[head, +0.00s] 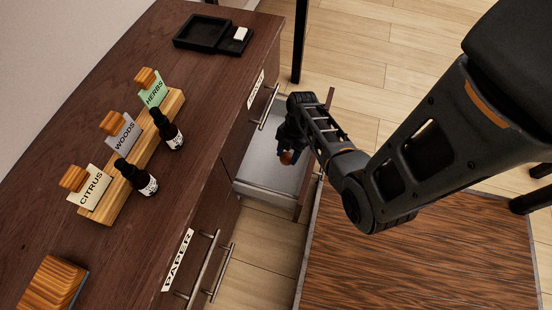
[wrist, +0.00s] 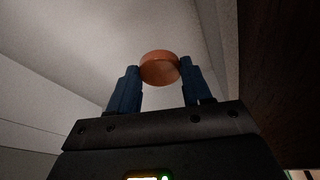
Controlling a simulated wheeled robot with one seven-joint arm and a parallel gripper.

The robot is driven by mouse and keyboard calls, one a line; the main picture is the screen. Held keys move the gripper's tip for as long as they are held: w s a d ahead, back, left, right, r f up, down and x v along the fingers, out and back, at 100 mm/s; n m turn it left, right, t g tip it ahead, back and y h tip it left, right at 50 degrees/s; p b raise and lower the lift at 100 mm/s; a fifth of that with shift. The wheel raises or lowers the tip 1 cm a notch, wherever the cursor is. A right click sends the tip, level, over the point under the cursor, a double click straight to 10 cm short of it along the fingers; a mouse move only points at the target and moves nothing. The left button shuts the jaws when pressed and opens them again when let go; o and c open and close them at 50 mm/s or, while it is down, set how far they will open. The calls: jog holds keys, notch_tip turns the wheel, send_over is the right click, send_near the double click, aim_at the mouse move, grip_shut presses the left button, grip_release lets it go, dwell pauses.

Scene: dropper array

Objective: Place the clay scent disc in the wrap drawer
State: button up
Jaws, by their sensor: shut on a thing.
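The clay scent disc (wrist: 160,69) is round and orange-brown, and it sits between the two blue fingertips in the wrist view. My gripper (wrist: 159,74) is shut on it. In the head view my gripper (head: 289,150) reaches down over an open drawer (head: 262,201), with the disc (head: 287,157) showing as a small orange-brown spot at its tip. The drawer has a pale grey inside and looks empty where I can see it. Pale walls surround the disc in the wrist view. My arm hides part of the drawer. The WRAP label (head: 256,89) is on the cabinet front, seen at a slant.
A PAPER label (head: 178,260) and bar handles (head: 215,270) mark the nearer cabinet front. On top stand a wooden holder (head: 133,170) with CITRUS, WOODS and HERBS cards, two dark dropper bottles (head: 137,177), and a black tray (head: 201,34). A wooden table (head: 430,260) is at right.

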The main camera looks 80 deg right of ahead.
aim_at(276, 163)
notch_tip(276, 163, down, 6)
jog(key=shift+r+b, duration=0.2)
jog(key=shift+b, duration=0.9)
jog(key=w, duration=0.1)
jog(key=w+d+b, duration=0.1)
jog(key=w+b, duration=0.1)
jog(key=w, duration=0.1)
jog(key=shift+d+f, duration=0.2)
jog(key=shift+d, duration=0.1)
jog(key=shift+s+a+f+b, duration=0.1)
jog(key=shift+s+f+b, duration=0.05)
jog(key=shift+f+b, duration=0.3)
jog(key=o, duration=1)
jog(key=shift+f, duration=0.1)
jog(key=shift+o, duration=0.2)
jog(key=p+v, duration=0.6)
jog(key=v, duration=0.6)
